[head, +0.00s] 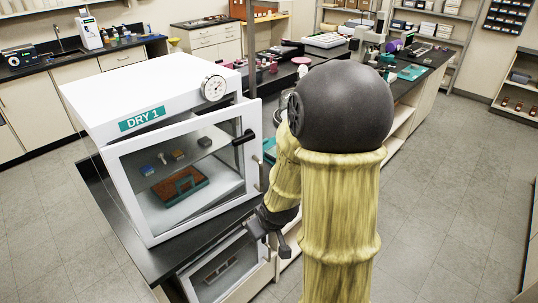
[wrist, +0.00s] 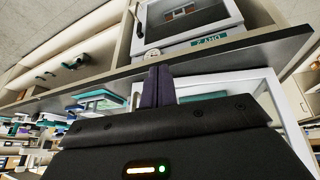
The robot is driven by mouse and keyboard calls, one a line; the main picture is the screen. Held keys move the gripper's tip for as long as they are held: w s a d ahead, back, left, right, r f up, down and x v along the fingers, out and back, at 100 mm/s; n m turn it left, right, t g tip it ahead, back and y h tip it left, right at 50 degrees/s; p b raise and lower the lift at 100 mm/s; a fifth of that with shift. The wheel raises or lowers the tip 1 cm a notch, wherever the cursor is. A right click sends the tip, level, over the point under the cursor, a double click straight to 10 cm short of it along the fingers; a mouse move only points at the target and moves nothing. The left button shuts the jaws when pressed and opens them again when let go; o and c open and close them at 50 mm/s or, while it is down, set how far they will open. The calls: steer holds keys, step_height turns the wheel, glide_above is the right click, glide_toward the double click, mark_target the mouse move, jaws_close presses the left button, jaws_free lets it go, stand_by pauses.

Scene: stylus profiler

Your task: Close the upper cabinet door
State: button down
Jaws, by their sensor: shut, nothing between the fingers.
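The upper cabinet, labelled DRY 1 (head: 142,118), is a white box on the dark bench. Its white-framed glass door (head: 205,222) faces the front. The door's right edge stands out past the cabinet's side, so it looks ajar; the exact gap is hard to tell. A black latch (head: 243,138) and a handle (head: 257,172) are near that edge. My gripper (head: 264,228) is low, in front of and right of the door's lower right corner, apparently apart from it. In the wrist view its fingers (wrist: 158,86) are shut together and empty.
A lower glass-fronted cabinet (head: 190,283) sits under the bench top (head: 150,265). A shelf inside the upper cabinet holds small items, with a brown tray (head: 181,187) below. A dial gauge (head: 214,88) stands on top. The floor (head: 450,220) at right is clear.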

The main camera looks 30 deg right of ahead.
steer(key=w+d+n+t+y+p, duration=0.1)
steer(key=w+d+t+y+p, duration=0.1)
steer(key=w+d+t, duration=0.35)
steer(key=d+r+m+t+p, duration=0.1)
steer(key=d+r+t+p, duration=0.1)
steer(key=d+r+t, duration=0.4)
steer(key=shift+d+r+m+t, duration=0.3)
steer(key=shift+d+r+t, duration=0.1)
steer(key=shift+d+t, duration=0.15)
steer(key=p, duration=0.6)
glide_toward(261, 149)
steer(key=w, duration=0.4)
steer(key=shift+w+a, duration=0.2)
steer(key=shift+w, duration=0.15)
